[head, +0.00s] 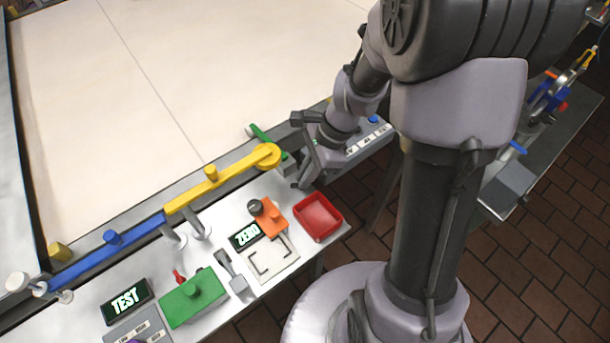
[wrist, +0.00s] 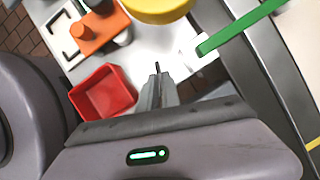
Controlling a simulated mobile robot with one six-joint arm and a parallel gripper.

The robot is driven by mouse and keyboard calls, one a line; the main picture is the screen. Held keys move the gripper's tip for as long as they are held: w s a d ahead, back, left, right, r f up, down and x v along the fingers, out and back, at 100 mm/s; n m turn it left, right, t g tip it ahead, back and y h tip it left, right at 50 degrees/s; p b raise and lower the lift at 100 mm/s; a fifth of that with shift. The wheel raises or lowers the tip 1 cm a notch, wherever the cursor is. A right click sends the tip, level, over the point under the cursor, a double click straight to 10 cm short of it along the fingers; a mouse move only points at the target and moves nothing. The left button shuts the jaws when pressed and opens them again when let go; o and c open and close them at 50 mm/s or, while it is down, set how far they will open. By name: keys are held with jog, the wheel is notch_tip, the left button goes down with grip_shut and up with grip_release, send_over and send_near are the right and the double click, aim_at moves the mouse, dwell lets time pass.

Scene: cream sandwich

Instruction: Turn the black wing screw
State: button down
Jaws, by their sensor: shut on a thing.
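My gripper (head: 303,180) points down at the work table's edge, beside the yellow bar's round end. In the wrist view its narrow grey fingers (wrist: 157,84) are close together, shut on a thin dark piece. This piece, which I take to be the black wing screw (wrist: 157,66), shows only as a small tip between the fingertips. The rest of it is hidden by the fingers, and I cannot tell how far it is turned. In the head view my gripper and wrist hide it.
A green lever (wrist: 240,28) and the yellow bar (head: 225,178) lie close to my gripper. A red tray (head: 318,203) and an orange block (head: 270,219) are nearby. A blue bar (head: 95,254) and a green box (head: 193,300) are farther left. The large cream surface (head: 180,70) is clear.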

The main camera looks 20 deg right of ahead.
jog(key=m+t, duration=0.1)
jog(key=m, duration=0.3)
jog(key=shift+s+m+t+h+b, duration=0.15)
jog(key=shift+m+t+h+b, duration=0.15)
jog(key=shift+t+b, duration=0.1)
jog(key=shift+s+a+m+t+h, duration=0.1)
jog(key=shift+m+t+h, duration=0.35)
jog(key=shift+m, duration=1.45)
jog(key=c, duration=1.4)
grip_release()
jog(key=shift+o, duration=0.2)
jog(key=p+v, duration=0.9)
jog(key=v, duration=0.8)
jog(key=shift+s, duration=0.3)
jog(key=shift+r, duration=0.1)
